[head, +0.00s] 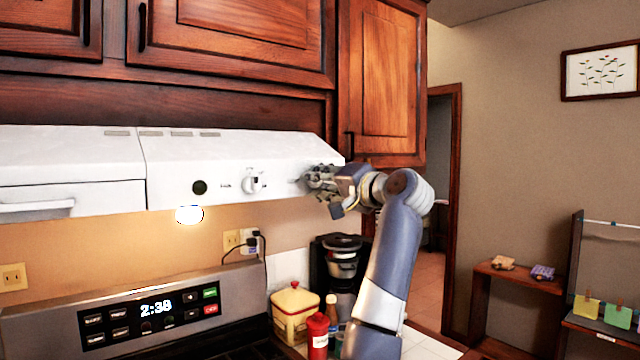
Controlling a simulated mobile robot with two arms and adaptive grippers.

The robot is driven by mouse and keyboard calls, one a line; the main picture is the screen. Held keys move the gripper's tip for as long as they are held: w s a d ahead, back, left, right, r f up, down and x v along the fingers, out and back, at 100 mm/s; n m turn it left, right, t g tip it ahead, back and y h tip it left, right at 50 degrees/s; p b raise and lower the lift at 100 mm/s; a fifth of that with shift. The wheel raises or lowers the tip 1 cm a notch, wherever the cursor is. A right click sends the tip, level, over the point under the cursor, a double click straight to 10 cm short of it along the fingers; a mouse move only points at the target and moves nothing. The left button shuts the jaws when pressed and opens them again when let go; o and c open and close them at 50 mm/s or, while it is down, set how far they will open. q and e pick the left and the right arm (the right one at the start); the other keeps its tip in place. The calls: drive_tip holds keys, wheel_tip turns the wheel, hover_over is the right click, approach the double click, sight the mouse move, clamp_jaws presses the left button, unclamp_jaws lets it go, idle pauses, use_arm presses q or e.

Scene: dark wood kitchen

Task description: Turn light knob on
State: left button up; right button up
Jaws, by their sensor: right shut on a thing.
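The white range hood (100,172) hangs under the cabinets. One white knob (253,181) shows on its front, right of a round black spot (199,187). My right gripper (316,181) is at the right end of the hood front, to the right of that knob and apart from it. It is shut on what appears to be a second knob, which its fingers hide. I cannot tell how that knob is turned. A lamp (189,215) under the hood glows bright white, and the wall below is lit warm. My left gripper is not in view.
The stove panel (150,309) with a lit clock is below the hood. A yellow canister (295,311), a red bottle (318,336) and a black coffee maker (338,262) stand on the counter beneath my right arm. A tall wooden cabinet (385,85) is just above the gripper.

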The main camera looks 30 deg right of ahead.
idle(0.5)
drive_tip(key=o, duration=1)
drive_tip(key=shift+d, duration=0.1)
drive_tip(key=s, duration=1.2)
drive_tip(key=shift+d, duration=0.45)
